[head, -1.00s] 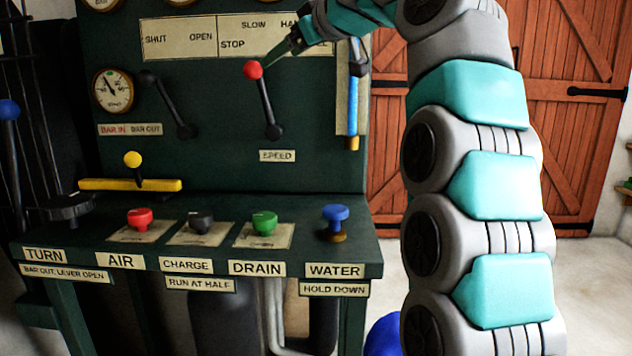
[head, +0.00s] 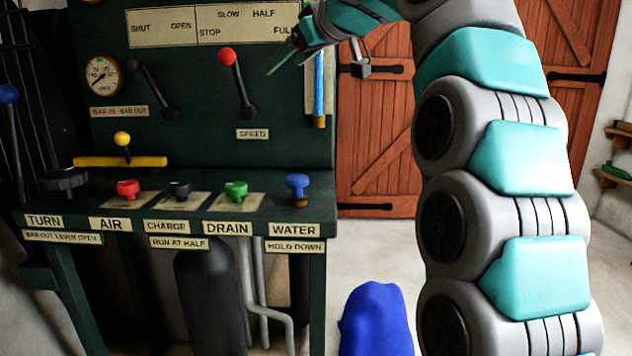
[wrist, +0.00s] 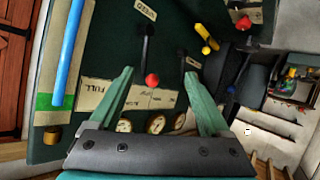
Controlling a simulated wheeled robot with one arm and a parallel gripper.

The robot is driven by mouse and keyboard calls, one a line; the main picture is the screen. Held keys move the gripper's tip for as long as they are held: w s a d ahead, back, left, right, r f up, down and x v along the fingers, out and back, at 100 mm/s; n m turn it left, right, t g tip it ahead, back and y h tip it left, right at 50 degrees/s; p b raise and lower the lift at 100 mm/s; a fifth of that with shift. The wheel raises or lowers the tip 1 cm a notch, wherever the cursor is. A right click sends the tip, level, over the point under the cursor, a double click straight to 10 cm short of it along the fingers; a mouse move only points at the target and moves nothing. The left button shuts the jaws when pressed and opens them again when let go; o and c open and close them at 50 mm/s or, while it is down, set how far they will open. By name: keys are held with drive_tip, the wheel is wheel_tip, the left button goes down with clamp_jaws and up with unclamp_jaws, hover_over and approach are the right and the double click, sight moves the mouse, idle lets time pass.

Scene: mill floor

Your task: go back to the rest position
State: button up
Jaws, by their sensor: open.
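My gripper (head: 283,56) is at the upper middle of the head view, in front of the dark green panel (head: 200,100) and to the right of the red-knobbed speed lever (head: 238,85). In the wrist view my gripper (wrist: 160,90) has its two green fingers spread apart with nothing held. The red knob (wrist: 152,80) shows in the gap between the fingers in that view, apart from them as far as I can tell. The speed lever leans slightly, its knob up and left of its pivot.
The bench (head: 190,215) carries several knobs, including the blue water knob (head: 297,187). A blue glass-like tube (head: 319,85) runs down the panel's right edge. A blue covered object (head: 377,320) stands on the floor. Wooden doors (head: 380,140) are behind; pale floor is open between.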

drive_tip(key=s+d+f+m+g+h, duration=0.25)
drive_tip(key=s+f, duration=0.25)
drive_tip(key=f, duration=0.4)
drive_tip(key=s+d+f+m+g+h, duration=0.1)
drive_tip(key=s+d+f, duration=0.3)
drive_tip(key=f, duration=0.5)
drive_tip(key=s+d+f+m+g+h, duration=0.25)
drive_tip(key=s+f, duration=0.25)
drive_tip(key=f, duration=0.4)
drive_tip(key=s+d+f+m+g+h, duration=0.1)
drive_tip(key=s+d+f, duration=0.4)
drive_tip(key=s+f, duration=0.7)
drive_tip(key=s+d+f+m+g+h, duration=0.1)
drive_tip(key=s+d+f+m+g, duration=0.2)
drive_tip(key=s+f, duration=0.8)
drive_tip(key=s+d+g, duration=0.2)
drive_tip(key=s, duration=0.4)
drive_tip(key=shift+s+d+f, duration=0.35)
drive_tip(key=shift+s, duration=0.05)
